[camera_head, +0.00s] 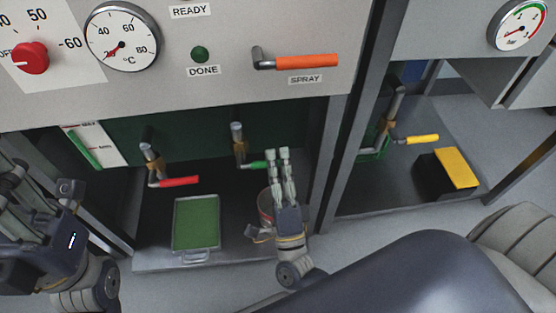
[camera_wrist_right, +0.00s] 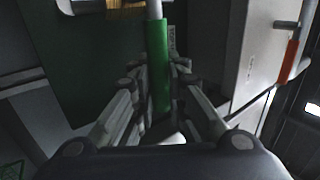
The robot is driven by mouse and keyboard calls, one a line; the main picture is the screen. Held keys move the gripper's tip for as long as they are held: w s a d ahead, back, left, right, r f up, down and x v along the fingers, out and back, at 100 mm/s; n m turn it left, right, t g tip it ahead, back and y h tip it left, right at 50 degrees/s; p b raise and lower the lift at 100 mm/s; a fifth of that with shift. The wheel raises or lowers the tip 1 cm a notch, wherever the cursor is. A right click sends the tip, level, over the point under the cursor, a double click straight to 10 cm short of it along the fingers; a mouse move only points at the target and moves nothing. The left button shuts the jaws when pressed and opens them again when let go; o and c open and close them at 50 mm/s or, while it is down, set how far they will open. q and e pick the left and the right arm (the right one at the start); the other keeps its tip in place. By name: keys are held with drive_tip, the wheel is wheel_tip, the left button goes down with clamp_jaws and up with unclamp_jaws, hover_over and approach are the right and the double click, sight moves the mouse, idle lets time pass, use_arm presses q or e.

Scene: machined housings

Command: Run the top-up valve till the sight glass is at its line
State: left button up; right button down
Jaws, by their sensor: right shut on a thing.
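A green-handled valve (camera_head: 240,150) hangs under the machine panel. In the right wrist view the green handle (camera_wrist_right: 158,65) runs between the fingers (camera_wrist_right: 155,95). A white scale plate with a green column, apparently the sight glass (camera_head: 84,147), is at the left under the panel. It has a reddish mark near its top; the exact level is too small to read. My left gripper (camera_head: 70,195) is at the lower left, away from the valves; its jaw opening is unclear.
A red-handled valve (camera_head: 178,182) is left of the green one. A green tray (camera_head: 197,224) and a partly hidden round container (camera_head: 265,205) stand below. An orange SPRAY lever (camera_head: 305,62) is above. At right are a yellow-handled valve (camera_head: 421,139) and a yellow-topped block (camera_head: 455,168).

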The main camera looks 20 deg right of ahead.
drive_tip(key=shift+s+f, duration=0.1)
drive_tip(key=shift+f, duration=0.1)
drive_tip(key=c, duration=1.6)
unclamp_jaws()
drive_tip(key=shift+r, duration=0.1)
drive_tip(key=v, duration=1.2)
